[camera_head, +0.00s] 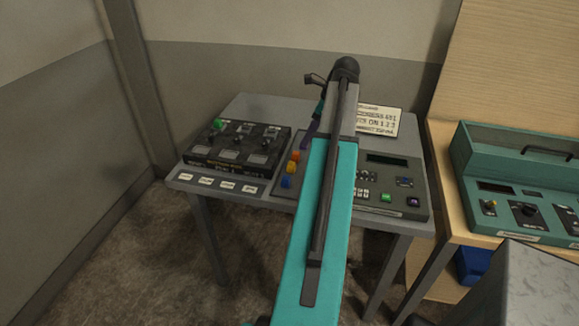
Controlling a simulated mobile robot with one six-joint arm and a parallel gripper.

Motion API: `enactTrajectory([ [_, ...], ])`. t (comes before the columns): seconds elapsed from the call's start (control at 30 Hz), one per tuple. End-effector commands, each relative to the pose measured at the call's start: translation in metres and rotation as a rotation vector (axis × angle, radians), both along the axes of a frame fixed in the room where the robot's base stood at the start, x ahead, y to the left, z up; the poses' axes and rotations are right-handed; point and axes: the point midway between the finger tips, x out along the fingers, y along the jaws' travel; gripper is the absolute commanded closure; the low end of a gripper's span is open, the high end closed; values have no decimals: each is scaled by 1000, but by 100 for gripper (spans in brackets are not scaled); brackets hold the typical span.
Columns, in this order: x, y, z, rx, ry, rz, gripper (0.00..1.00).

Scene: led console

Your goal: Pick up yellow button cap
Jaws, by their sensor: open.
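The yellow button cap (292,168) is on the left edge of the grey console (410,175), between an orange cap (295,156) and a blue cap (286,181). The three stand in a short row just left of my teal arm. My gripper (309,136) is open, and it is small and partly hidden behind my arm. Its dark and purple end hangs above the console, a little up and right of the caps. No cap is visible in it. My arm covers the middle of the console.
A black box (237,145) with knobs and a green cap (218,124) stands left on the grey table (258,104), with several labels in front. A sign (378,121) stands behind the console. A teal console (515,180) sits on the wooden desk at right. Walls close off the back and left.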

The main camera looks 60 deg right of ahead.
Motion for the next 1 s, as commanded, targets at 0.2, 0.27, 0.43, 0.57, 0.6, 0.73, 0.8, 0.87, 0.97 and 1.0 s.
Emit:
enactTrajectory([
  [0.2, 0, 0, -1, 0, 0, 0, 55],
  [0.27, 0, 0, -2, 0, 0, -1, 55],
  [0.43, 5, 2, -12, 1, 0, -1, 55],
  [0.57, 10, 3, -24, 2, 1, 0, 55],
  [0.6, 11, 4, -29, 2, 1, 0, 55],
  [0.73, 16, 5, -42, 2, 1, 0, 55],
  [0.8, 19, 5, -48, 2, 0, -1, 55],
  [0.87, 21, 6, -54, 3, 1, -1, 55],
  [0.97, 25, 7, -64, 2, 0, -1, 55],
  [1.0, 27, 7, -67, 1, 0, -1, 55],
])
